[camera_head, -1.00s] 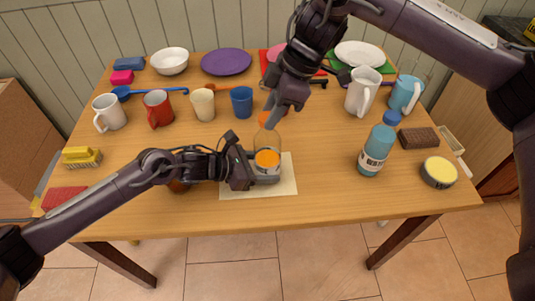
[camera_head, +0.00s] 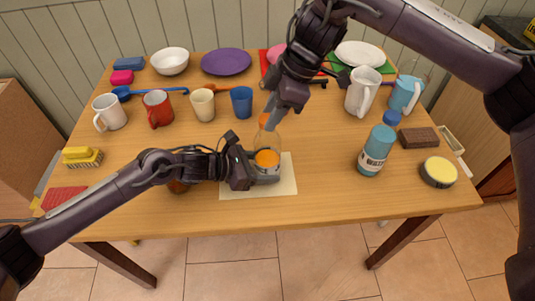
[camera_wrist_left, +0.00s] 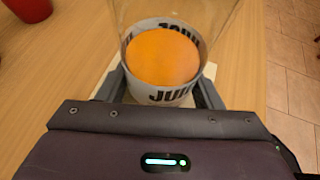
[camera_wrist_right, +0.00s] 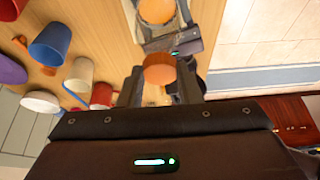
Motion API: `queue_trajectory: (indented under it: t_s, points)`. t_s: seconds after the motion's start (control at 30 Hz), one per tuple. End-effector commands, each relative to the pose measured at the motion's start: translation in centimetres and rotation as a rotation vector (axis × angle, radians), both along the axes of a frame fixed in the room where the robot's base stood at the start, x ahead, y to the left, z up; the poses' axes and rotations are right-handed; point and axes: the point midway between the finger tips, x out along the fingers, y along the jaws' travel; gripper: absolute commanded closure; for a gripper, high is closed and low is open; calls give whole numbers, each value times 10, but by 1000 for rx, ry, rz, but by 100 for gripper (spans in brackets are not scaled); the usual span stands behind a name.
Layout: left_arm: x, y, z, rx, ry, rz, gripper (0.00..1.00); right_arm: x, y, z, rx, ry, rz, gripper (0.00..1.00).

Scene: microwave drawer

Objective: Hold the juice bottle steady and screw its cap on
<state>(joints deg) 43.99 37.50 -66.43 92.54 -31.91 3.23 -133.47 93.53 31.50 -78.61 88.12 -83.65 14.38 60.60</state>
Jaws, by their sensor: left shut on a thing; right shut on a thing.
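The clear juice bottle (camera_head: 269,141) stands upright on a cream mat (camera_head: 288,182), with orange juice low inside. My left gripper (camera_head: 266,176) is shut around its lower, labelled part; the left wrist view shows the white JUICE label (camera_wrist_left: 160,94) between the fingers. My right gripper (camera_head: 270,113) comes from above and is shut on the orange cap (camera_head: 265,121) at the bottle's top. In the right wrist view the cap (camera_wrist_right: 159,69) sits between the fingertips, with the bottle below. Whether the cap touches the bottle's neck cannot be told.
A blue bottle (camera_head: 376,150) and a round yellow-topped tin (camera_head: 438,172) stand to the right. Mugs and cups, including a blue cup (camera_head: 241,102) and a red mug (camera_head: 158,108), stand behind to the left. The table front (camera_head: 330,200) is clear.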

Motion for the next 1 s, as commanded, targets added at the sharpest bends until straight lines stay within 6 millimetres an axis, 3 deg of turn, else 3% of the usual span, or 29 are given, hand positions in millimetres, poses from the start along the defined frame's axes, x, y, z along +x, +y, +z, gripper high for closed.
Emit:
queue_trajectory:
  t_s: [0.93,0.97,1.0]
  points:
    - [0,0,0,0,0,0,53,0,0,-3,1,0,0,89]
    - [0,0,0,0,0,0,43,0,0,-3,1,0,0,89]
    - [0,0,0,0,0,0,48,0,0,-3,1,0,0,89]
